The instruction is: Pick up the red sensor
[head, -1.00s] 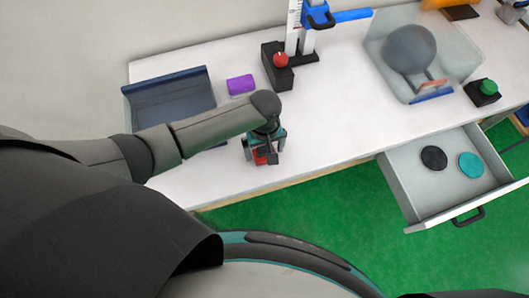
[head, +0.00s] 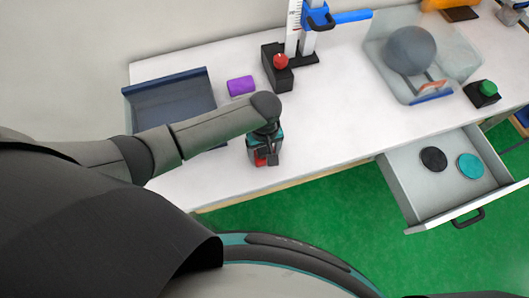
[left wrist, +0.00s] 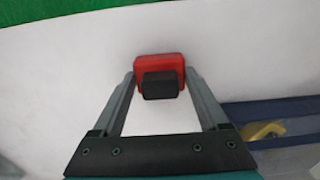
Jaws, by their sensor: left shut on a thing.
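The red sensor (left wrist: 160,65) is a small red block with a dark block-shaped part on its near face. It sits between the fingertips of my left gripper (left wrist: 160,80) in the left wrist view, and both fingers touch its sides. In the head view, the red sensor (head: 261,158) shows partly below my left gripper (head: 264,158), over the front part of the white table; the fingers hide much of it. I cannot tell whether it rests on the table or is just above it. My right gripper is not in view.
A purple block (head: 240,86) and a blue-grey tray (head: 170,100) lie behind my left arm. A black box with a red button (head: 280,61) stands by a blue-clamped tower. At right are a clear bin (head: 378,62), a green button (head: 488,87) and an open drawer (head: 405,187) holding two discs.

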